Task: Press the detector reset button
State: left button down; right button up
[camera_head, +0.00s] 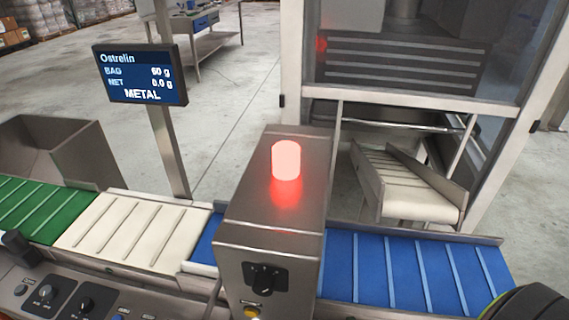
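The metal detector (262,225) is a steel box standing over the conveyor in the middle of the head view. A red lamp (286,160) glows on its top. Its front face carries a black rotary switch (265,278) and, below it, a small yellow button (252,312) near the bottom edge of the picture. The label by the button is too small to read, so I cannot tell for certain that it is the reset. The display (140,75) reads "METAL". Neither of my grippers can be made out in this view.
A conveyor runs across, with green (40,212), white (130,232) and blue (410,270) belt sections. A control panel (70,295) with knobs lies at the lower left. A framed machine with a chute (410,190) stands behind. A dark rounded shape (535,303) fills the lower right corner.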

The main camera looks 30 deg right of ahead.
grip_shut()
dwell(1.5)
